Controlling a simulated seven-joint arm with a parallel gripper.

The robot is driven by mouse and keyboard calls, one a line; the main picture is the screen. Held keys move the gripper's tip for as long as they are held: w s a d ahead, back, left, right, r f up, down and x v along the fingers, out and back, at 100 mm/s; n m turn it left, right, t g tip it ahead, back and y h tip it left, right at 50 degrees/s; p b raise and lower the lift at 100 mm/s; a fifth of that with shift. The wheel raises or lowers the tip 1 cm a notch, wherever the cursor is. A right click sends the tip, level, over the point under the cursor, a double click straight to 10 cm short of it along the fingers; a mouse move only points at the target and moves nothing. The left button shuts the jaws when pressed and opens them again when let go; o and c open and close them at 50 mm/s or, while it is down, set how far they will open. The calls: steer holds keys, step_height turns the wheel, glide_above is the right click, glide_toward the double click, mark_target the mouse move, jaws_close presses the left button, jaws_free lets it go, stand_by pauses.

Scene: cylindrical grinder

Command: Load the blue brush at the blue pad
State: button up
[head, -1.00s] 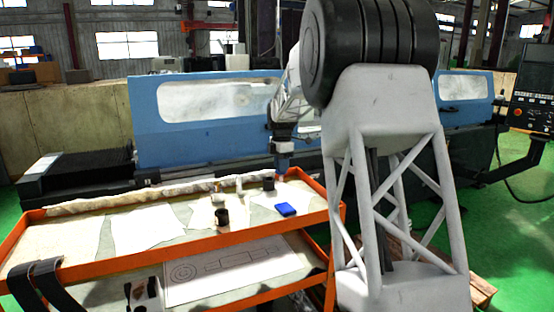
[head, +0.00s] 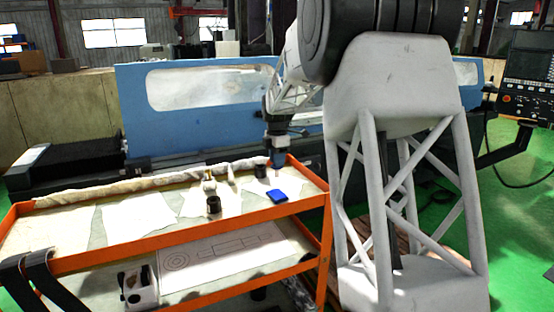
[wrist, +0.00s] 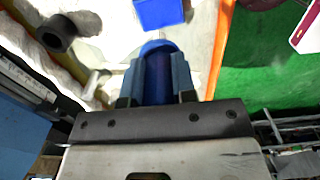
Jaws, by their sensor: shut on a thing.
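The blue pad (head: 277,197) lies on the cart's top tray near its right end. It also shows at the top edge of the wrist view (wrist: 159,12), partly cut off. My gripper (head: 277,153) is above the tray's back right corner, behind the pad in the head view. In the wrist view, my gripper (wrist: 155,62) is shut on the blue brush (wrist: 158,78), with a finger on each side. The brush's rounded blue end points toward the pad, and a gap shows between them. In the head view the brush is small and hard to make out.
The orange-rimmed cart tray (head: 150,242) holds paper sheets, a rolled cloth (head: 150,182) along the back, a black cylinder (head: 213,204), another black cylinder (head: 260,171) left of my gripper, and small bottles. The blue grinder (head: 190,115) stands behind.

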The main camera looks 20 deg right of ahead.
mark_target(277, 176)
steer(key=shift+f, duration=0.1)
steer(key=shift+f, duration=2.8)
steer(key=shift+f, duration=0.75)
stand_by(0.9)
steer(key=shift+r, duration=0.1)
steer(key=shift+r, duration=3.55)
steer(key=shift+a, duration=0.15)
